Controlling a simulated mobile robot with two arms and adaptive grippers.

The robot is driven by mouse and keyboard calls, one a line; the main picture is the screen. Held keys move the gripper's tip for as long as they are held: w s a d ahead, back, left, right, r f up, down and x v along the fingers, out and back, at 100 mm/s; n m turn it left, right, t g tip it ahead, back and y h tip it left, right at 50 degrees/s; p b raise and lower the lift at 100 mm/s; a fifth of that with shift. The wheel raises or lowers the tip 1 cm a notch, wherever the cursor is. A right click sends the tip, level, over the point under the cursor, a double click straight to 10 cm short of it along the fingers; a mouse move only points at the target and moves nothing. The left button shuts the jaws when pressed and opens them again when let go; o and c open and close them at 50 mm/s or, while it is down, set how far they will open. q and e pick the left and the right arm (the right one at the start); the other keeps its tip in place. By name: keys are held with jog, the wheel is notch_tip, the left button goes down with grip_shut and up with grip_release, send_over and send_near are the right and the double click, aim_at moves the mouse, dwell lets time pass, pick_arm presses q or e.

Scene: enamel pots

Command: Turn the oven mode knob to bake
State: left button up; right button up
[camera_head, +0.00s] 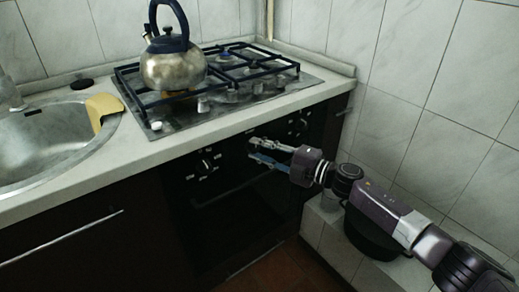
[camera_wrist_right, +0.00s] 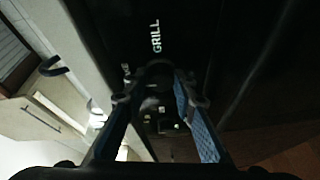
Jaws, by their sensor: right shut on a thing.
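The black oven front (camera_head: 228,190) is below the counter. My right gripper (camera_head: 253,149) reaches its control panel from the right, one finger above the other. In the right wrist view, my right gripper (camera_wrist_right: 160,98) has its blue-padded fingers around the dark oven mode knob (camera_wrist_right: 158,72), shut on it. The knob is hard to make out against the black panel. The white word GRILL (camera_wrist_right: 157,37) stands beside the knob. Other small markings are too dark or hidden to read, and I cannot make out a bake mark. My left gripper is not in view.
Other panel knobs sit left (camera_head: 206,165) and right (camera_head: 299,122) of my right gripper. A kettle (camera_head: 172,66) stands on the gas hob (camera_head: 165,128) above. A sink (camera_head: 40,150) with a yellow cloth (camera_head: 103,108) is at left. A dark pot (camera_head: 370,238) is below my right arm.

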jog(key=shift+s+a+f, duration=0.1)
jog(key=shift+s+f, duration=0.05)
jog(key=shift+f, duration=0.1)
jog(key=o, duration=1)
jog(key=shift+o, duration=0.7)
jog(key=shift+r, duration=0.15)
jog(key=v, duration=1.2)
